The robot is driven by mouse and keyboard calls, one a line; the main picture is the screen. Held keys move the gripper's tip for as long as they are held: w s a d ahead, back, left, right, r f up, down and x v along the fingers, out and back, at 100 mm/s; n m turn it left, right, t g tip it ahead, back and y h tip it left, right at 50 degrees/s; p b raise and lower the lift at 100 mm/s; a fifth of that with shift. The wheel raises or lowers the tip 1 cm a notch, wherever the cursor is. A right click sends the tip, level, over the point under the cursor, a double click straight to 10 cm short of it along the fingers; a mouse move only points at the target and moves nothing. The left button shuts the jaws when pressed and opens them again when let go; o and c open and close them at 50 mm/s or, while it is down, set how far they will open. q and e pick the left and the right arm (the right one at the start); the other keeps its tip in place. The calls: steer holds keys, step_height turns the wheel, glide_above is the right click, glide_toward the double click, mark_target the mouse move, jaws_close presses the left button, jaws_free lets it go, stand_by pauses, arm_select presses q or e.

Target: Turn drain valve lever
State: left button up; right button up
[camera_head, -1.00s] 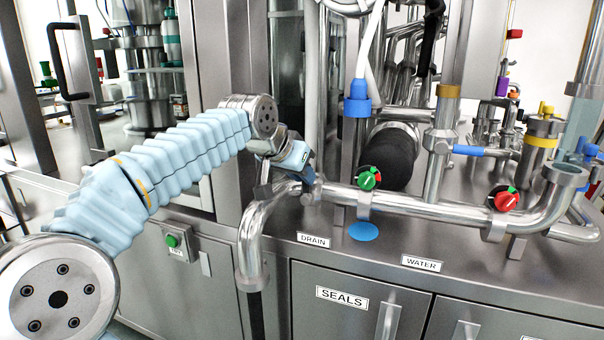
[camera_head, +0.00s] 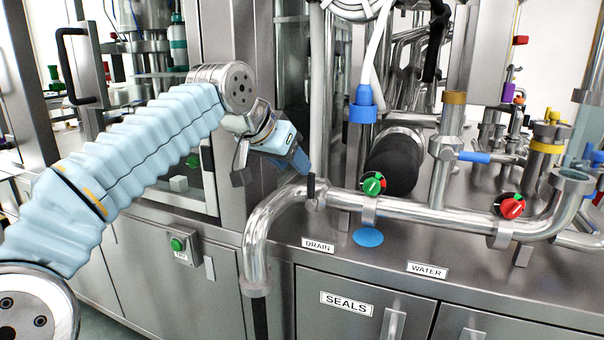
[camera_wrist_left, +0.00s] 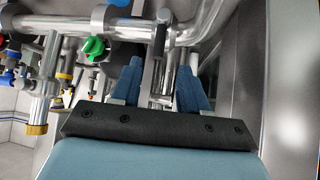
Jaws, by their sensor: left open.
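A small dark upright lever (camera_head: 311,187) stands on the steel pipe (camera_head: 268,222) behind the DRAIN label (camera_head: 318,245). My left gripper (camera_head: 298,160) is open, with one blue finger just above and left of this lever; I cannot tell whether they touch. In the left wrist view, the open blue fingers of my left gripper (camera_wrist_left: 159,85) point toward the pipe, and a dark upright piece (camera_wrist_left: 161,34), probably the lever, shows beyond the gap. A green-and-red knob (camera_head: 373,184) sits right of the lever; it also shows in the wrist view (camera_wrist_left: 95,47). My right gripper is not in view.
A black cylinder (camera_head: 393,166) and a blue fitting (camera_head: 362,105) stand behind. A cabinet column (camera_head: 228,40) rises left of the gripper.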

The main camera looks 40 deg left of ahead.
arm_select(q)
steer(key=v, duration=0.5)
steer(key=shift+s+r, duration=0.25)
steer(key=shift+s, duration=0.05)
